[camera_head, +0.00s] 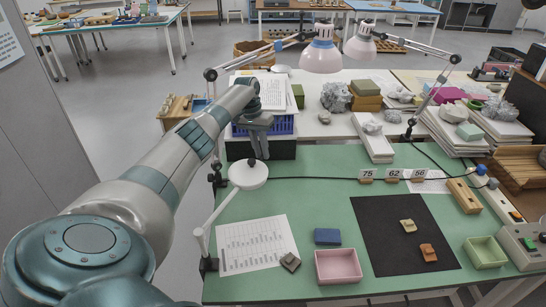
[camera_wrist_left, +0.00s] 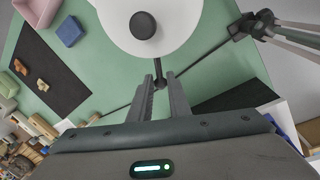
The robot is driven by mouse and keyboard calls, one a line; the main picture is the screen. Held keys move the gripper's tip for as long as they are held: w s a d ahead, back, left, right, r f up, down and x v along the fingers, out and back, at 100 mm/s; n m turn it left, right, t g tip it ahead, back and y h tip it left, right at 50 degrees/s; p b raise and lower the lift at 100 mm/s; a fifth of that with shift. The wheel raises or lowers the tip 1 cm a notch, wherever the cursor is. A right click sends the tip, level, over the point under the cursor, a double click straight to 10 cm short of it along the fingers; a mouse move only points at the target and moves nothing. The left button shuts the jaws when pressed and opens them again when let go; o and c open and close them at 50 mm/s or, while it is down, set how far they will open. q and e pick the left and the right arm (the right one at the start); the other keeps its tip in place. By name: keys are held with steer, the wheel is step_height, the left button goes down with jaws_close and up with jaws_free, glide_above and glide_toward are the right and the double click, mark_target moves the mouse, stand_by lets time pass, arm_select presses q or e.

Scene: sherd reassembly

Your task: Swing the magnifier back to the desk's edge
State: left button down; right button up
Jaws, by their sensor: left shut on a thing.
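The magnifier (camera_head: 248,175) has a round white head on a thin pale arm, which runs down to a clamp (camera_head: 208,263) on the left edge of the green desk (camera_head: 300,200). My left gripper (camera_head: 258,156) is just behind the head and points down. In the left wrist view the white head (camera_wrist_left: 190,22) with a black knob lies beyond my fingertips (camera_wrist_left: 161,84). The fingers are closed around a small dark stub, the magnifier's handle, at the head's rim. My right gripper does not show.
A pink tray (camera_head: 338,266), a blue block (camera_head: 327,236) and a printed sheet (camera_head: 240,235) lie near the magnifier. A black mat (camera_head: 385,225) holds two sherds. A blue crate (camera_head: 283,124) and two lamps stand behind. Green desk surface is free right of the magnifier.

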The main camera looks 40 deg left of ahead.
arm_select(q)
steer(key=shift+s+a+r, duration=0.1)
steer(key=shift+a, duration=0.4)
steer(key=c, duration=1.9)
jaws_free()
steer(key=shift+o, duration=0.2)
step_height(320, 180, up, 12)
steer(key=a+b, duration=0.2)
steer(key=b, duration=0.2)
steer(key=shift+s+a, duration=0.15)
steer(key=shift+s, duration=0.25)
